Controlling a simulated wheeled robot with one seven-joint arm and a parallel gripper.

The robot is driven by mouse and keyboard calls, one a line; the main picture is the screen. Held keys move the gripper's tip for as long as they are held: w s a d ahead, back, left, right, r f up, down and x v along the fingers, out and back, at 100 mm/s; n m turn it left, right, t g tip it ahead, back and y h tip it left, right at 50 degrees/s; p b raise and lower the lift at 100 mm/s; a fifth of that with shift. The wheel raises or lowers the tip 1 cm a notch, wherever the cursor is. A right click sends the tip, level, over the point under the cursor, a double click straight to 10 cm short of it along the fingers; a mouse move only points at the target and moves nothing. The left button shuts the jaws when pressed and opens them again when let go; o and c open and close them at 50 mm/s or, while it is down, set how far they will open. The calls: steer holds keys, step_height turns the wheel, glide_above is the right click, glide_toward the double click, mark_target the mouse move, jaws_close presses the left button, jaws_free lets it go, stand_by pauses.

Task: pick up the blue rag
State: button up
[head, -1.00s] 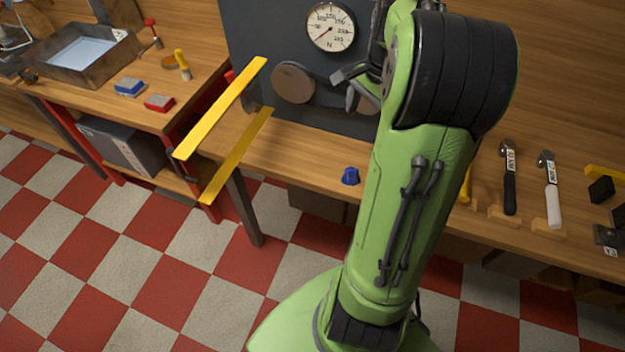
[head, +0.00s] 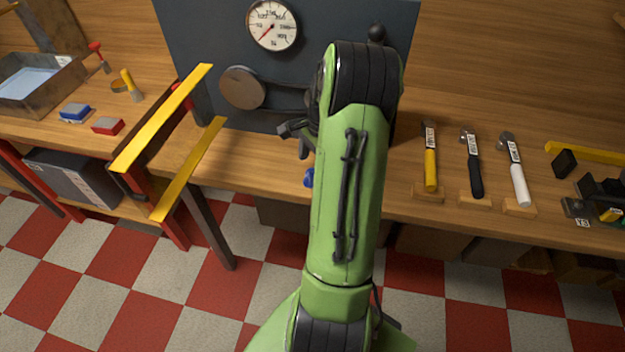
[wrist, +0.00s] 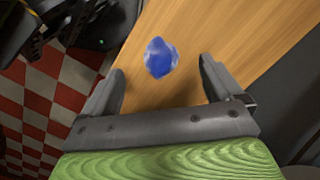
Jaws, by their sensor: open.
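The blue rag (head: 309,178) is a small crumpled bundle near the front edge of the wooden workbench, partly hidden by my green arm in the head view. In the wrist view the whole rag (wrist: 160,58) shows on the wood, beyond the fingers and roughly centred between them. My gripper (wrist: 162,80) is open and empty, with a finger on each side of the rag in the picture. It appears apart from the rag; the exact height above it is unclear. In the head view my gripper is mostly hidden behind my arm.
A dark panel with a round gauge (head: 272,25) and a disc (head: 243,88) stands behind the rag. Yellow bars (head: 188,170) jut out to the left. Hammers on wooden blocks, including a black-handled one (head: 475,178), lie to the right. Bench between rag and hammers looks clear.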

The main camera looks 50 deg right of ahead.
steer(key=f, duration=0.2)
steer(key=f+b, duration=0.1)
steer(key=f, duration=0.1)
steer(key=shift+w+a, duration=0.15)
steer(key=shift+a, duration=0.1)
steer(key=shift+r, duration=0.15)
steer(key=c, duration=1.2)
step_height(320, 180, up, 10)
steer(key=p, duration=0.3)
